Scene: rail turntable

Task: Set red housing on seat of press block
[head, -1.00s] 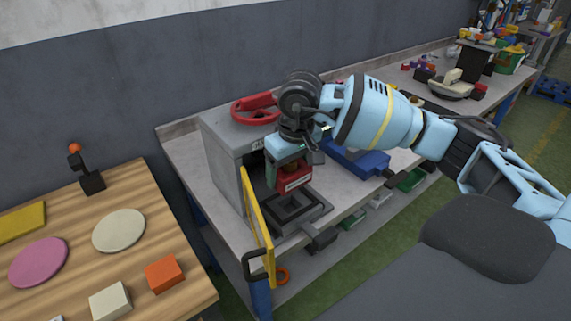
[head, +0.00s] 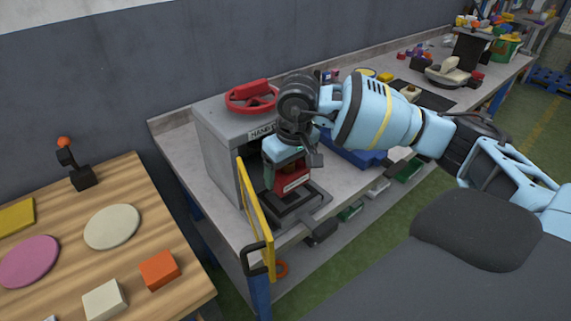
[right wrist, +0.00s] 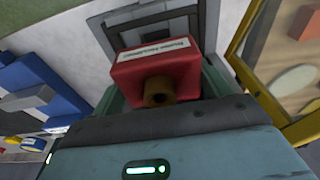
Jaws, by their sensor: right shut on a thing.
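My right gripper (head: 288,176) points down and is shut on the red housing (head: 293,181), which has a white label. In the right wrist view the red housing (right wrist: 150,72) sits between the teal fingers (right wrist: 163,88), with a brown round bore facing the camera. The dark grey press block (head: 312,203) stands on the bench in front of the press opening. The housing is over the block and covers most of its seat; I cannot tell whether they touch. In the wrist view the block (right wrist: 122,38) shows behind the housing. My left gripper is not in view.
The grey hand press (head: 215,150) with a red wheel (head: 252,96) stands behind the block. Its yellow guard (head: 254,205) is swung open close left of the block. A blue object (head: 350,155) lies to the right. A wooden table (head: 125,190) is at left.

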